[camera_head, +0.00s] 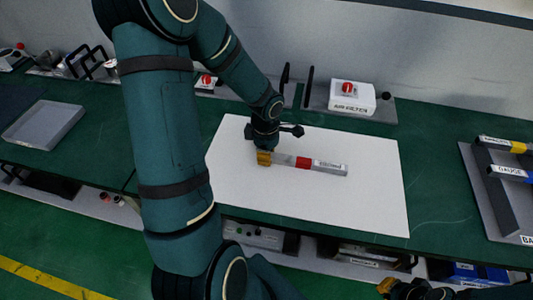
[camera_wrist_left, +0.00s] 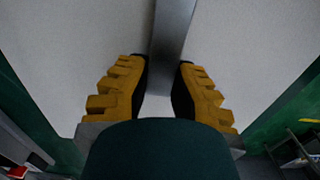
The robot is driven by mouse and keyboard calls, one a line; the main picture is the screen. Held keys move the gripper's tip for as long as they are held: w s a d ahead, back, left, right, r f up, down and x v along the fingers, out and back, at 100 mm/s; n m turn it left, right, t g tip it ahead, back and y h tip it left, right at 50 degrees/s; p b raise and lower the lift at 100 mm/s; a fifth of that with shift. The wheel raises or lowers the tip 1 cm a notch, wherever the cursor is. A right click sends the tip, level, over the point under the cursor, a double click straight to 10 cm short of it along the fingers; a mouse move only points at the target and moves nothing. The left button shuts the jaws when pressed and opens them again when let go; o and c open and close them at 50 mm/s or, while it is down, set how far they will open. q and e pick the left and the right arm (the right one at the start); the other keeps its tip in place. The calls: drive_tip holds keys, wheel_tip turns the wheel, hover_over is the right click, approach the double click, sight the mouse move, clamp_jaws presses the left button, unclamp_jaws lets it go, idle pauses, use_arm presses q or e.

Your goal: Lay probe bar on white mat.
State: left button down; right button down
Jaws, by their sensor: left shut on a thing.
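The probe bar (camera_head: 320,166) is a grey bar with a red band and a small label. It is over the middle of the white mat (camera_head: 370,205), lengthwise left to right; I cannot tell whether it touches the mat. My left gripper (camera_head: 265,158) is shut on its left end. In the left wrist view, the bar (camera_wrist_left: 172,40) runs between the yellow fingers (camera_wrist_left: 160,85), with the white mat (camera_wrist_left: 90,50) behind. My right gripper (camera_head: 390,286) is partly in view at the bottom right, below the table edge, and its opening is unclear.
A rack (camera_head: 500,205) with yellow-banded and blue-banded bars stands at the right. A white box with a red knob (camera_head: 352,97) stands behind the mat. A grey tray (camera_head: 43,125) is at the left. The green table (camera_head: 435,170) is clear between mat and rack.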

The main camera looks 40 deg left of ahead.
use_arm(q)
drive_tip(key=shift+f, duration=0.1)
drive_tip(key=c, duration=0.9)
unclamp_jaws()
wheel_tip(320, 180, up, 12)
